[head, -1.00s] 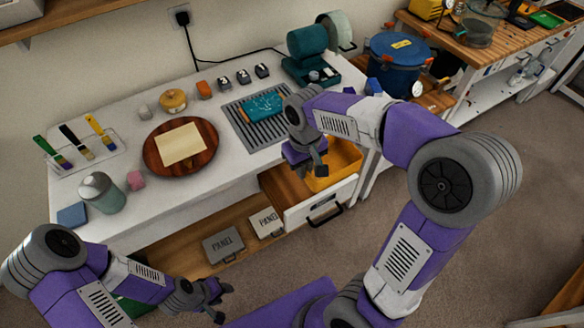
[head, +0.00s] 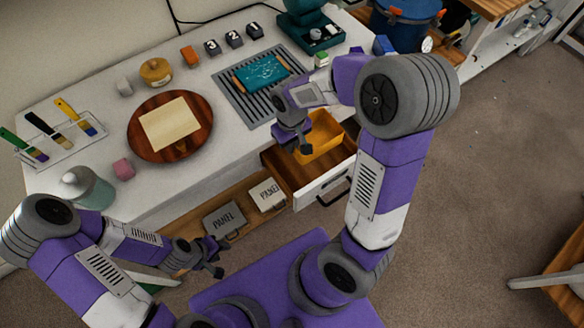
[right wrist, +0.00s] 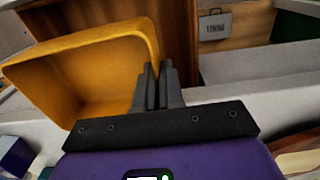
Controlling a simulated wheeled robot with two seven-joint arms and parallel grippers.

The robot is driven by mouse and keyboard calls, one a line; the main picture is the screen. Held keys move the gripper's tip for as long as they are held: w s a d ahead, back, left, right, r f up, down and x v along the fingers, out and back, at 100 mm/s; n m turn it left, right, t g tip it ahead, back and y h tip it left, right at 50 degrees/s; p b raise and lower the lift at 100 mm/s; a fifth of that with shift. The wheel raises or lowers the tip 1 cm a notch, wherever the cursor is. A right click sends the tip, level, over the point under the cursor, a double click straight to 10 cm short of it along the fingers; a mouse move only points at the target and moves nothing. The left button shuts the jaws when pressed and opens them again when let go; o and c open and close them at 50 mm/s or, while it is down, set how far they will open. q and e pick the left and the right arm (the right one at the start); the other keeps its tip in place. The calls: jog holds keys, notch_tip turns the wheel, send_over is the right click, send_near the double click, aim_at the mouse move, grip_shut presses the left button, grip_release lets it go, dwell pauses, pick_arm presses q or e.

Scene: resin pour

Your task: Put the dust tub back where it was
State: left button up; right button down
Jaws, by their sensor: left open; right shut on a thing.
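The dust tub is a yellow-orange open tub (head: 328,136), seen over the open drawer (head: 322,184) at the table's front. My right gripper (head: 305,147) is shut on the tub's near wall. In the right wrist view the tub (right wrist: 85,78) fills the upper left, its inside looks empty, and the gripper fingers (right wrist: 158,85) pinch its rim. The gap between the tub's underside and the drawer floor is hidden. My left gripper (head: 215,258) is open and empty, low in front of the lower shelf.
On the white table (head: 105,93) are a slatted rack (head: 232,103) bearing a teal piece, a round wooden board (head: 140,145), numbered dark blocks (head: 233,40) and a brush holder (head: 62,148). Panel boxes (head: 225,220) lie on the lower shelf.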

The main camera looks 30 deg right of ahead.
pick_arm(q)
notch_tip(320, 180, down, 4)
jog(key=b, duration=0.3)
jog(key=shift+f+b, duration=0.2)
jog(key=shift+b, duration=0.2)
pick_arm(e)
notch_tip(320, 180, down, 14)
jog(key=shift+r, duration=0.2)
jog(key=shift+f, duration=0.15)
jog(key=c, duration=1.3)
grip_release()
pick_arm(q)
jog(key=shift+f, duration=0.15)
pick_arm(e)
jog(key=shift+o, duration=0.2)
jog(key=shift+r, duration=0.25)
pick_arm(q)
notch_tip(320, 180, up, 4)
jog(key=p, duration=0.4)
jog(key=shift+r, duration=0.2)
pick_arm(e)
notch_tip(320, 180, up, 12)
jog(key=shift+f, duration=0.1)
